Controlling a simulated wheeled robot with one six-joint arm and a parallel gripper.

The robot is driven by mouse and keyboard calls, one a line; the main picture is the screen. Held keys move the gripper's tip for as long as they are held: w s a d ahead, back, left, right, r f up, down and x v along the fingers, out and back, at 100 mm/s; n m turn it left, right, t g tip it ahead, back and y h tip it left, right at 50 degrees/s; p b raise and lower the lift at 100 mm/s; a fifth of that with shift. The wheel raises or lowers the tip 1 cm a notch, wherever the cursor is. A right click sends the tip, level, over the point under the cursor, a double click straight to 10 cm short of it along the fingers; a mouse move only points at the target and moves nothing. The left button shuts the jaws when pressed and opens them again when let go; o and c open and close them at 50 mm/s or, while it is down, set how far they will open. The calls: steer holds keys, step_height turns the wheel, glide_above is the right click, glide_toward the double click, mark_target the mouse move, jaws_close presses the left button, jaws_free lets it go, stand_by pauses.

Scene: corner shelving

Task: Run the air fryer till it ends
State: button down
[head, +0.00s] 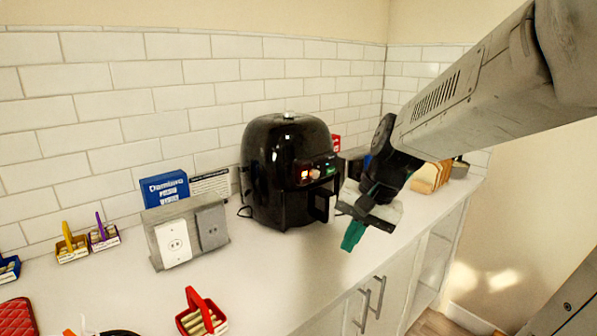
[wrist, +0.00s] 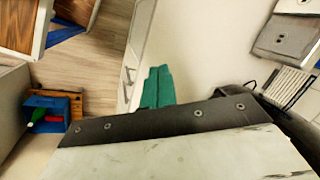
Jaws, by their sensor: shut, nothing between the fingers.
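The black air fryer (head: 288,165) stands upright on the white counter against the tiled wall in the head view. Lit orange and green spots show on its front panel (head: 318,172), and its handle (head: 322,205) faces front right. My gripper (head: 353,236), with green fingertips, is just right of and in front of the air fryer, apart from it. The fingers are shut together and empty. They also show in the wrist view (wrist: 157,88), pointing over the counter. At the wrist view's right edge a dark curved shape is partly visible; I cannot tell what it is.
A socket box (head: 190,240) and a blue box (head: 165,188) stand left of the fryer. A red basket (head: 201,315) sits near the counter's front edge. A wooden item (head: 428,178) is behind my arm. The counter (head: 270,262) before the fryer is clear.

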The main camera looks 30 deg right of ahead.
mark_target(331, 170)
steer(key=w+d+r+m+t+h, duration=0.2)
steer(key=w+d+m+t, duration=0.4)
steer(key=w+d+m, duration=0.8)
steer(key=w+d+h, duration=0.1)
steer(key=d, duration=0.2)
steer(key=shift+d+r+m+t, duration=0.2)
steer(key=shift+r+m+t, duration=0.1)
steer(key=shift+r, duration=0.05)
steer(key=w+a, duration=0.2)
steer(key=w, duration=0.6)
steer(key=shift+w, duration=0.25)
stand_by(0.9)
steer(key=shift+w, duration=0.4)
